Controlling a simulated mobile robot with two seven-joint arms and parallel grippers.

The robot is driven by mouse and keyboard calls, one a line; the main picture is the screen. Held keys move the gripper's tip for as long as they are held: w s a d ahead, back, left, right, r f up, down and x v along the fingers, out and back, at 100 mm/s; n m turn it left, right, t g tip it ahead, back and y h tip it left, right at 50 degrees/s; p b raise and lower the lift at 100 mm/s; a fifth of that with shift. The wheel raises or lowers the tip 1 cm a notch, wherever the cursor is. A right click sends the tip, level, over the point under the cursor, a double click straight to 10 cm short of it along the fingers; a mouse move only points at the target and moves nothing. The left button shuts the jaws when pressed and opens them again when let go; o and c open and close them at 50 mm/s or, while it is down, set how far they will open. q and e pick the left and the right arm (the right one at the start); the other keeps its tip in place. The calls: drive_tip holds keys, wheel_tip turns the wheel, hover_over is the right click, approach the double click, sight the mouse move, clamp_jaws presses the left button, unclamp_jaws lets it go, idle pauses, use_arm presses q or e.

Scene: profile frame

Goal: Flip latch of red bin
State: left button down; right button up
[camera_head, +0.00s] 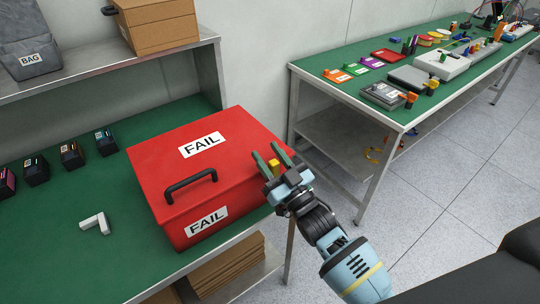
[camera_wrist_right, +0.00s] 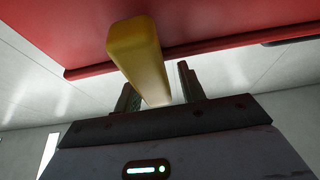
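The red bin (camera_head: 160,160) stands closed on the green workbench, with FAIL labels on its lid and front and a black handle (camera_head: 191,184) at the front. Its yellow latch (camera_head: 274,165) is on the right side. My right gripper (camera_head: 268,158) is at that side, its fingers open on either side of the latch. In the right wrist view the yellow latch (camera_wrist_right: 135,55) projects from the red bin (camera_wrist_right: 60,35) between the two fingers (camera_wrist_right: 158,90). I cannot tell whether either finger touches it. My left gripper is not in view.
A second table (camera_head: 330,84) with many parts stands at the right.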

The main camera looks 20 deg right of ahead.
sight(276, 167)
drive_tip(key=shift+s, duration=0.1)
drive_tip(key=shift+s+d+f, duration=0.15)
drive_tip(key=shift+s+f, duration=0.1)
drive_tip(key=shift+f, duration=0.05)
drive_tip(key=b+v, duration=0.1)
drive_tip(key=v, duration=0.5)
drive_tip(key=shift+s+d, duration=0.15)
drive_tip(key=shift+s, duration=0.3)
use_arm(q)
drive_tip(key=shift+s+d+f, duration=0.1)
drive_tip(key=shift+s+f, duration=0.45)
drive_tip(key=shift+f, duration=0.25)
